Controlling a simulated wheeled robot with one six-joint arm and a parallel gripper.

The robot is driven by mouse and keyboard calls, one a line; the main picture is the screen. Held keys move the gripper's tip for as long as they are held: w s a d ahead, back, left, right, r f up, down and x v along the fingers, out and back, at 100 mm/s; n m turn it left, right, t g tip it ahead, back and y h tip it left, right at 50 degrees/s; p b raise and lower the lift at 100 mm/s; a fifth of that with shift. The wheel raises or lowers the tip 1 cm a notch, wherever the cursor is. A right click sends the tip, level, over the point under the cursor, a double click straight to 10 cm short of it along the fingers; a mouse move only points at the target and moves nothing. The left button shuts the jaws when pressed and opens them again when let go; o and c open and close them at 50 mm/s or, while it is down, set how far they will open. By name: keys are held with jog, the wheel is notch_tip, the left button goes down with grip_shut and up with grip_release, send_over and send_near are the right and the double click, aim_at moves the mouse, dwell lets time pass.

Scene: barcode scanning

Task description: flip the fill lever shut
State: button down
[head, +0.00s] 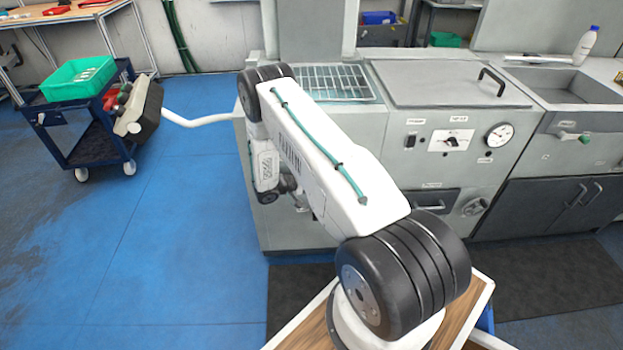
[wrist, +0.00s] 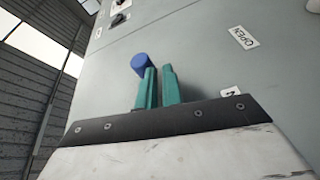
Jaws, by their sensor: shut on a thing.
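The fill lever shows in the wrist view as a blue round-ended knob (wrist: 142,64) in front of a grey panel. My gripper (wrist: 159,72) has two green fingers with a narrow gap between them. The knob is at the tip of the left finger, and the fingers hide the rest of the lever. The gripper is shut on the lever. An "OPEN" label (wrist: 243,38) is on the panel to the right. In the head view my arm hides the gripper and the lever.
In the head view a grey machine (head: 440,90) with a lid handle, dial and gauge (head: 499,135) stands beyond my arm. A sink unit (head: 580,88) with a white bottle (head: 585,46) is at right. A blue cart (head: 88,115) stands on open floor at left.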

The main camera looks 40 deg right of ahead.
jog(key=shift+s+d+r, duration=0.45)
jog(key=shift+s+d, duration=0.05)
jog(key=shift+s, duration=0.1)
dwell(0.4)
jog(key=w+a+f, duration=0.4)
jog(key=a+f, duration=0.3)
jog(key=a, duration=0.2)
jog(key=shift+a+f, duration=0.3)
jog(key=shift+f, duration=0.05)
jog(key=shift+s, duration=0.1)
dwell(0.3)
